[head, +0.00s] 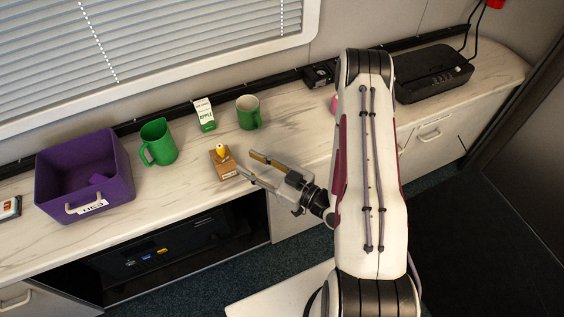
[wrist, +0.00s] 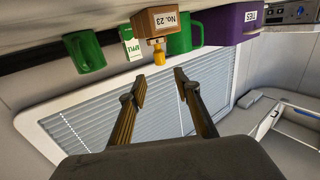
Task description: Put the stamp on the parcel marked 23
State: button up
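The brown parcel (head: 226,171) stands on the counter near its front edge; in the wrist view, which is upside down, the parcel (wrist: 150,22) shows the label "No. 23". The stamp (head: 222,150), with a yellow handle, stands on top of the parcel; it also shows in the wrist view (wrist: 159,56), where it looks upright on the box. My gripper (head: 247,164) is just right of the parcel, fingers spread and pointing toward it. In the wrist view the fingers (wrist: 160,84) are wide apart with nothing between them. They are apart from the stamp.
A purple bin (head: 52,184) labelled with a tag and a green pitcher (head: 158,142) stand left of the parcel. A white-green carton (head: 204,114) and a green mug (head: 248,112) stand behind it. A black machine (head: 432,72) is at the far right.

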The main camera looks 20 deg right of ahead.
jog(key=w+d+r+n+g+h, duration=0.2)
jog(key=w+d+r+g+h, duration=0.25)
jog(key=w, duration=0.25)
jog(key=s+d+r+m+g+h, duration=0.1)
jog(key=s+d+r+m+h, duration=0.15)
jog(key=r, duration=0.55)
jog(key=s+d+r+m+h, duration=0.1)
jog(key=s+d+r+h, duration=0.15)
jog(key=r, duration=0.45)
jog(key=s+a+r+m+g, duration=0.1)
jog(key=s+a+r, duration=0.1)
jog(key=s, duration=0.6)
jog(key=s+a+r+m+g, duration=0.1)
jog(key=s+a+r+m, duration=0.1)
jog(key=s, duration=0.6)
jog(key=s+a+r+m+g, duration=0.2)
jog(key=s+a+r, duration=0.2)
jog(key=s, duration=0.5)
jog(key=shift+r, duration=0.75)
